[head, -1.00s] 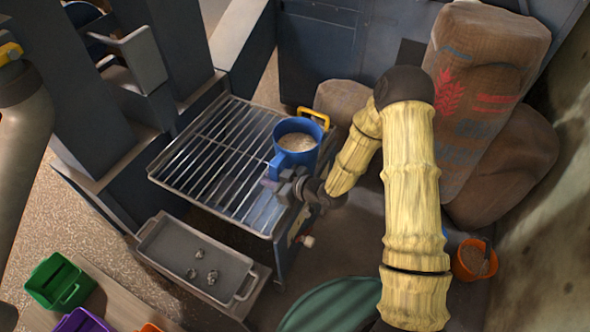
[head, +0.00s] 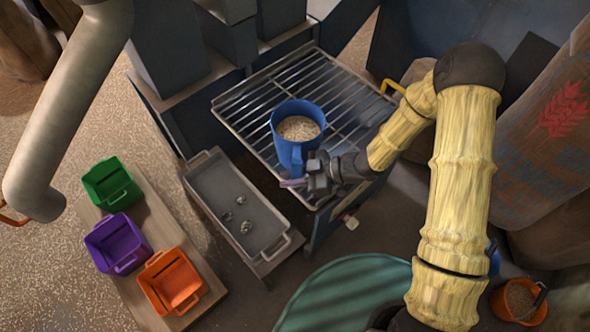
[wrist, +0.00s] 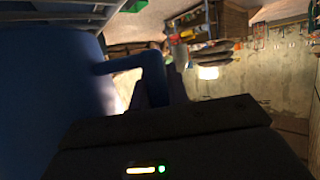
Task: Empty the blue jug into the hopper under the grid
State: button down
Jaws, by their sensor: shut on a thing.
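The blue jug (head: 290,153) is upright and holds pale grain (head: 298,128) near its rim. It is over the metal grid (head: 345,90), which covers the hopper; I cannot tell whether its base touches the bars. My gripper (head: 303,178) is shut on the jug's handle, on the near side of the jug. In the wrist view the jug's blue wall (wrist: 50,90) fills the left side, and its handle (wrist: 150,75) reaches into the dark gripper. The hopper's inside is mostly hidden below the bars.
A grey tray (head: 207,181) with several small lumps stands left of the hopper. Green (head: 112,183), purple (head: 117,243) and orange (head: 171,281) bins sit on a board at lower left. A printed sack (head: 545,150) stands right. An orange bucket of grain (head: 517,302) is at lower right.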

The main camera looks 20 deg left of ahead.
jog(key=shift+r, duration=0.3)
